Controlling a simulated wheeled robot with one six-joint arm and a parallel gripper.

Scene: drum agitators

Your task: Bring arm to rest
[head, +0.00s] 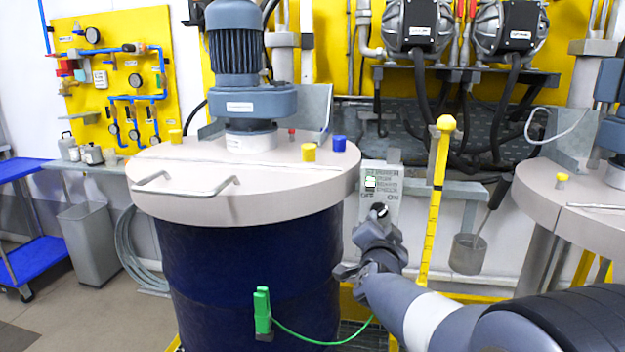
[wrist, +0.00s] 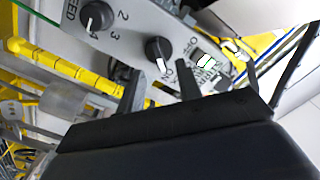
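My arm reaches in from the lower right in the head view. My gripper (head: 377,232) is close in front of a grey control panel (head: 394,182) beside the blue drum (head: 245,265). In the wrist view my gripper (wrist: 160,72) shows two black fingers spread apart with nothing between them. A black on/off knob (wrist: 158,49) sits just beyond the fingertips, its white mark toward ON. I cannot tell whether a finger touches it. A second black knob, marked SPEED (wrist: 97,16), is to its left.
A yellow post (head: 435,200) stands right of the panel. A green clamp (head: 262,312) with a green cable is on the drum's front. A hanging ladle (head: 467,253) and a second drum lid (head: 590,195) are to the right. Open floor (head: 90,320) lies at lower left.

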